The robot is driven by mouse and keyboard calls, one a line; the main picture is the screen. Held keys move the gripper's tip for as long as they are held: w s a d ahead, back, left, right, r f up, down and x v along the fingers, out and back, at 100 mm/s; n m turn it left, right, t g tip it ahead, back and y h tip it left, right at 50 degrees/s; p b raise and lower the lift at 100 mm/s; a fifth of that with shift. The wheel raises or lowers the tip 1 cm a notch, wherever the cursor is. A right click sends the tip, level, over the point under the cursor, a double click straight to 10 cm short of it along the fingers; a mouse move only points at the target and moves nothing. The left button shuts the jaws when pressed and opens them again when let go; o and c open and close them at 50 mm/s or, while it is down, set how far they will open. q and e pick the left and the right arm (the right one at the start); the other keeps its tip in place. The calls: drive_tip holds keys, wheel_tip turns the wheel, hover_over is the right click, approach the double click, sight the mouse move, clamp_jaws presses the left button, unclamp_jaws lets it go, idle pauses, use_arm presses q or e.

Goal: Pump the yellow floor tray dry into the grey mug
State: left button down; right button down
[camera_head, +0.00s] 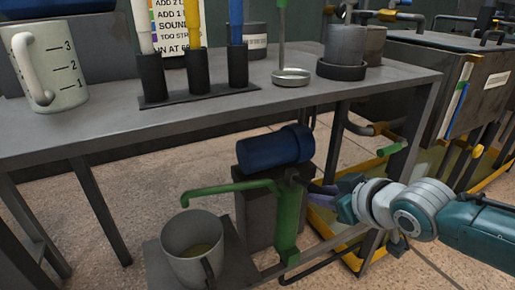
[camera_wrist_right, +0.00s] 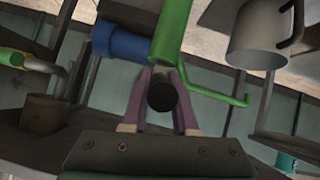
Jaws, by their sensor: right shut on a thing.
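The grey mug (camera_head: 176,268) stands on a low dark plate, with some yellowish liquid inside. It also shows in the wrist view (camera_wrist_right: 258,38). The green hand pump (camera_head: 288,220) stands to its right, its spout (camera_head: 215,188) reaching left over the mug's opening. The yellow floor tray (camera_head: 322,228) lies behind my right arm under the benches; yellowish liquid shows in its far part, and my arm hides some of it. My right gripper (camera_head: 322,194) is beside the pump's upper part. In the wrist view its purple fingers close around a dark round-ended grip (camera_wrist_right: 162,97) at the pump. My left gripper is out of view.
A blue motor-like cylinder (camera_head: 275,150) rests on a dark block behind the pump. The grey bench (camera_head: 110,125) overhead carries a marked jug (camera_head: 60,75), a rack of tubes (camera_head: 200,96) and a shallow dish (camera_head: 291,77). Bench legs stand close by.

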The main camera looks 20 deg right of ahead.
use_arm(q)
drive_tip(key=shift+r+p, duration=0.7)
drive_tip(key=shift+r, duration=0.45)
use_arm(e)
drive_tip(key=shift+w+r+g, duration=0.2)
drive_tip(key=shift+r+g, duration=0.35)
drive_tip(key=shift+g, duration=0.05)
drive_tip(key=c, duration=0.7)
unclamp_jaws()
drive_tip(key=p+v, duration=0.6)
drive_tip(key=v, duration=0.3)
drive_tip(key=shift+p, duration=0.3)
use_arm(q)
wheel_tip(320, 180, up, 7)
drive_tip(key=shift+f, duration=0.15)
use_arm(e)
drive_tip(key=shift+s+r, duration=0.3)
drive_tip(key=shift+s, duration=0.1)
